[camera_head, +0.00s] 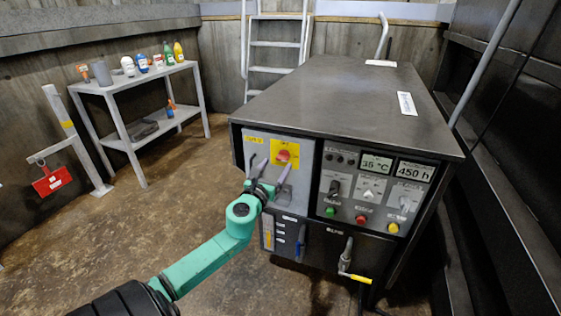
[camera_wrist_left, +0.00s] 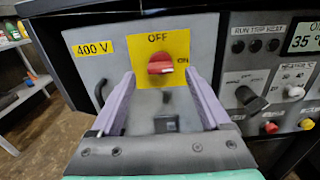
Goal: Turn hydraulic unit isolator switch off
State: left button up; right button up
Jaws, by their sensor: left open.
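The isolator switch is a red rotary knob (camera_head: 283,156) on a yellow plate on the left part of the hydraulic unit's front. In the left wrist view the red knob (camera_wrist_left: 160,64) sits below "OFF" with "ON" to its right; its grip bar looks roughly horizontal, pointing toward ON. My left gripper (camera_head: 270,168) is open just in front of and slightly below the knob. In the left wrist view its two purple fingers (camera_wrist_left: 162,88) stand either side of the knob's column, apart from it and empty. My right gripper is not in view.
The hydraulic unit (camera_head: 340,95) has a control panel (camera_head: 372,190) with knobs, buttons and displays right of the switch. A yellow-handled valve (camera_head: 355,277) sticks out below. A shelf table (camera_head: 135,82) with bottles stands at left. Floor in front of the unit's left side is clear.

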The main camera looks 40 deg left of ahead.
aim_at(281, 159)
pick_arm(q)
jog(key=x, duration=0.4)
jog(key=shift+w+a, duration=0.15)
jog(key=shift+w, duration=0.15)
grip_shut()
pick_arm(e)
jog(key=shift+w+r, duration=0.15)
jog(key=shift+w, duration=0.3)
